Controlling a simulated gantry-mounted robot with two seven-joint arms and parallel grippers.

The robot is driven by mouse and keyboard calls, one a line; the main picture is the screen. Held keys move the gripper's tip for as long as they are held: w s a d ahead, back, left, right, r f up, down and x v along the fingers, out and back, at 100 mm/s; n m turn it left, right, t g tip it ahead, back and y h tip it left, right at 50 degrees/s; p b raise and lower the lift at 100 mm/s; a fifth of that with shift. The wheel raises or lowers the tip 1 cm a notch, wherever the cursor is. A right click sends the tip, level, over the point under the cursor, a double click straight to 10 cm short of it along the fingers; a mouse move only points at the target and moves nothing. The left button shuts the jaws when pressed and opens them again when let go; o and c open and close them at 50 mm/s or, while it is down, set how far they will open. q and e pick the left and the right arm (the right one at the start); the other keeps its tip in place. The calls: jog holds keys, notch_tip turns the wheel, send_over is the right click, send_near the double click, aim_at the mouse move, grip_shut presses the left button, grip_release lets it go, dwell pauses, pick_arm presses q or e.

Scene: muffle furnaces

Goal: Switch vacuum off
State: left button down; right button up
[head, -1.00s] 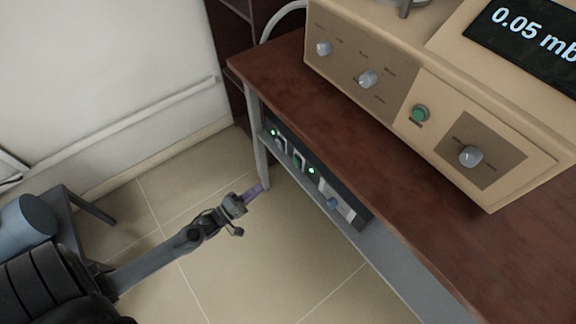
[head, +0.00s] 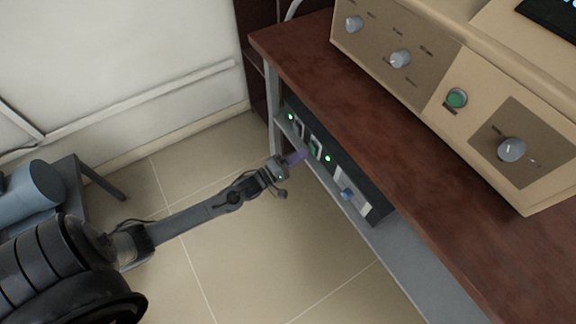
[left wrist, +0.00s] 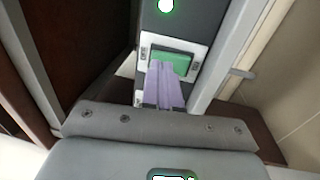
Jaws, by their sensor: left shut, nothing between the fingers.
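A dark control unit (head: 365,208) sits on the shelf under the brown bench. Its front has lit green lights (head: 328,158), a green rocker switch (head: 316,149) and another switch (head: 299,130) to the left. My left gripper (head: 300,156) is shut, empty, with purple fingertips right at the unit's front. In the left wrist view the fingertips (left wrist: 164,72) cover part of a white-framed green rocker switch (left wrist: 178,60). I cannot tell whether they touch it. A second switch lies partly hidden below them. My right gripper is not in view.
The brown bench top (head: 400,150) overhangs the unit, with a beige instrument (head: 440,60) carrying knobs and a green button on it. A grey bench leg (head: 273,100) stands left of the unit. The tiled floor (head: 270,260) is clear in front.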

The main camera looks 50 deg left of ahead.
pick_arm(q)
jog(key=shift+x, duration=0.8)
